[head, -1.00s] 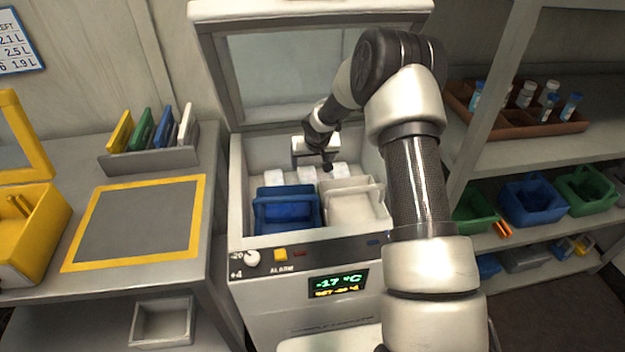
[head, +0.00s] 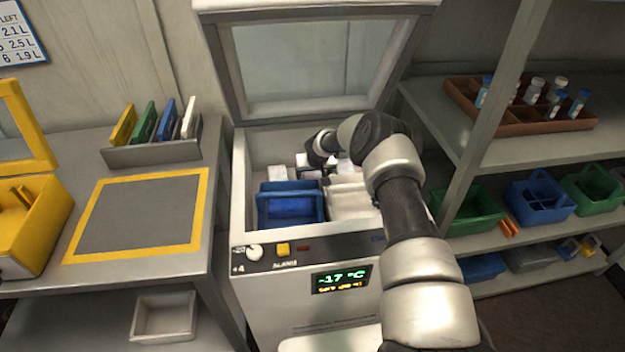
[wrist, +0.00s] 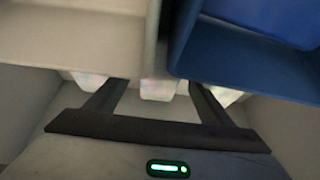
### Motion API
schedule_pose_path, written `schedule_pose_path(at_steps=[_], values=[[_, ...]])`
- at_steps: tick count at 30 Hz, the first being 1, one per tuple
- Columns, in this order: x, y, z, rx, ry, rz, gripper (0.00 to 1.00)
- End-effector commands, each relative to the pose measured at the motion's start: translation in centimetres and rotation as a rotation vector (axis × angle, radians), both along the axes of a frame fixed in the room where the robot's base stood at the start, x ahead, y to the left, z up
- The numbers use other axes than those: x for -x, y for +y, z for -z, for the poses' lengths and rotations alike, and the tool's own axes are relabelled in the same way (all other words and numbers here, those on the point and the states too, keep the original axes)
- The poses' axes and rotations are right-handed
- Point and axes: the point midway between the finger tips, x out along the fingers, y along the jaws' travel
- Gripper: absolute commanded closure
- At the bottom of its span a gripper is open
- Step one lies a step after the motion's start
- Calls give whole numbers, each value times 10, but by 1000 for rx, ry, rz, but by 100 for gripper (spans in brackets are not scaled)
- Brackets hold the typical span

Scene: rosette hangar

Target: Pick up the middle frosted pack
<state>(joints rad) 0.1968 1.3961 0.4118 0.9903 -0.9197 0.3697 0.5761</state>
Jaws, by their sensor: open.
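Three pale frosted packs stand in a row at the back of the open chest freezer (head: 240,215). The left pack (head: 278,174) shows clearly in the head view; the middle pack (head: 308,173) and the one on the right are partly hidden by my arm. My gripper (head: 310,163) is down inside the freezer at the middle pack. In the wrist view, my open gripper (wrist: 158,84) has one finger on each side of the middle pack (wrist: 158,90). The outer packs (wrist: 90,82) lie outside the fingers. Whether the fingers touch the middle pack cannot be told.
A blue bin (head: 291,204) and a white bin (head: 350,198) fill the freezer's front, close to the packs. The raised lid (head: 310,12) stands behind. A yellow-framed mat (head: 200,213) on the left bench is bare. Shelves with bins (head: 537,203) stand to the right.

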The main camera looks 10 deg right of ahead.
Motion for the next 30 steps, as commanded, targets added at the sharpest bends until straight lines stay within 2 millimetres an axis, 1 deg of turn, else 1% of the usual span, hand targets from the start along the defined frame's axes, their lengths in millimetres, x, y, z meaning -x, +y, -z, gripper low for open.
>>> schedule_pose_path(at_steps=[1,4,11,12,14,15,21,30], values=[[-4,1,7,-3,-2,2,25],[-7,0,12,-1,-2,0,25],[-8,0,12,0,-2,0,25],[-8,0,12,0,-2,0,28],[-8,0,12,0,-2,0,38],[-8,0,12,0,-2,0,45],[-8,0,12,0,-2,0,79],[-9,0,8,0,-4,0,79]])
